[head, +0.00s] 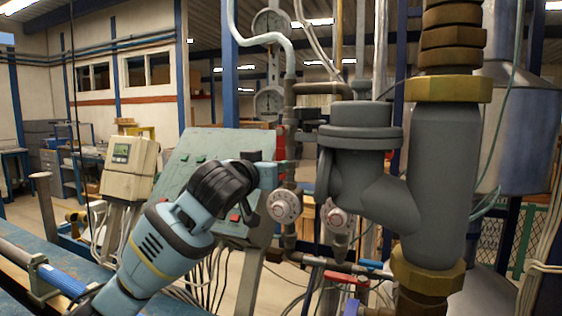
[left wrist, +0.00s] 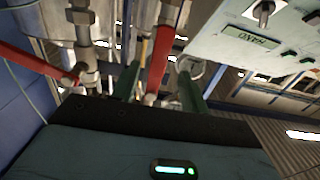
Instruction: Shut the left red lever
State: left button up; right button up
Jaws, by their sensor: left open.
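A red lever (head: 281,146) stands upright on the pipework, just beyond my left gripper (head: 268,176) in the head view. In the left wrist view a red lever (left wrist: 158,62) shows between the two green fingers of my left gripper (left wrist: 160,80). The fingers are apart, one on each side of it; contact cannot be told. Another red lever (left wrist: 36,62) slants in from the left of the wrist view, outside the fingers. My right gripper is in neither view.
A sloped green control panel (head: 205,150) stands left of the pipes, behind my left arm. A big grey pipe fitting (head: 360,150) fills the right. Round dials (head: 285,206) sit close to the gripper. A beige meter box (head: 128,165) stands further left.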

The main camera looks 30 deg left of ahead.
aim_at(280, 153)
pick_arm(q)
jog(key=shift+w+a, duration=0.2)
jog(key=shift+w, duration=3)
grip_shut()
